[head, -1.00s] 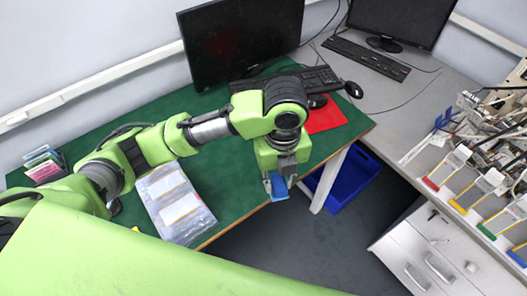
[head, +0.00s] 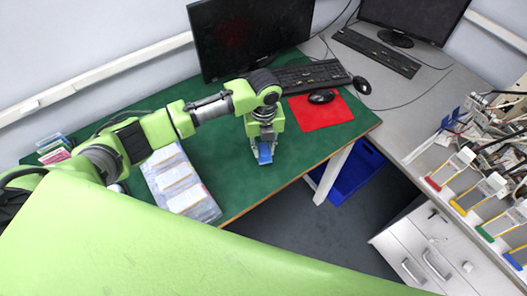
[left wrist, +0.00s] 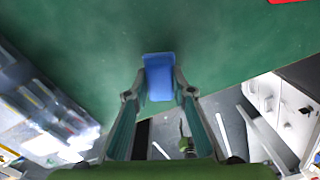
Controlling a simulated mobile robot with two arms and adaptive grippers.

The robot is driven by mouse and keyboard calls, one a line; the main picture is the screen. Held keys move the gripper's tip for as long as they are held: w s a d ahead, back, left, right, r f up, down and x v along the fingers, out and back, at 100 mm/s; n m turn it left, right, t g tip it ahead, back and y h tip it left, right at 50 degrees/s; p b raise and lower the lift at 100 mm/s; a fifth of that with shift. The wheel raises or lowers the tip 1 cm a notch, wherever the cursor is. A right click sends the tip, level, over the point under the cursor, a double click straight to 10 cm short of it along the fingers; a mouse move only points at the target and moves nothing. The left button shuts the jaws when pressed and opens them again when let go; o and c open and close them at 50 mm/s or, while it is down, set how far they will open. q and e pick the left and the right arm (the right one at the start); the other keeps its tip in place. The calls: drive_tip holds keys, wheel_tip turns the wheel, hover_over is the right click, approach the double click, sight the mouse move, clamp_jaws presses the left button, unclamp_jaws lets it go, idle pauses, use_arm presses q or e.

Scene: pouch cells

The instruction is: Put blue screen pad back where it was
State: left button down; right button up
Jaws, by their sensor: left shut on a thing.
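The blue screen pad (head: 264,153) is held between the fingertips of my left gripper (head: 262,160). The gripper is over the green desk (head: 235,190), near its front edge. In the left wrist view the blue pad (left wrist: 159,78) sits between the two fingers of the left gripper (left wrist: 158,95), with the green desktop (left wrist: 230,50) behind it. I cannot tell whether the pad touches the desk. My right gripper is not in view.
A clear bag with white packs (head: 180,185) lies left of the gripper. A red mouse mat (head: 322,112) with a black mouse (head: 321,96), a keyboard (head: 312,75) and a monitor (head: 250,38) stand behind. A blue bin (head: 350,172) is under the desk. Green desktop around the gripper is clear.

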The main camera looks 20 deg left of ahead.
sight(263, 149)
use_arm(q)
wheel_tip(263, 149, down, 3)
drive_tip(key=shift+a+r, duration=0.1)
drive_tip(key=shift+r, duration=0.1)
drive_tip(key=shift+f, duration=0.35)
drive_tip(key=c, duration=1.5)
unclamp_jaws()
drive_tip(key=shift+w, duration=0.1)
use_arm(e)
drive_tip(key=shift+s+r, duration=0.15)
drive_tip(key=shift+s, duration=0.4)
use_arm(q)
drive_tip(key=shift+r, duration=0.1)
wheel_tip(263, 149, up, 12)
drive_tip(key=shift+f+b, duration=0.1)
drive_tip(key=shift+b, duration=0.65)
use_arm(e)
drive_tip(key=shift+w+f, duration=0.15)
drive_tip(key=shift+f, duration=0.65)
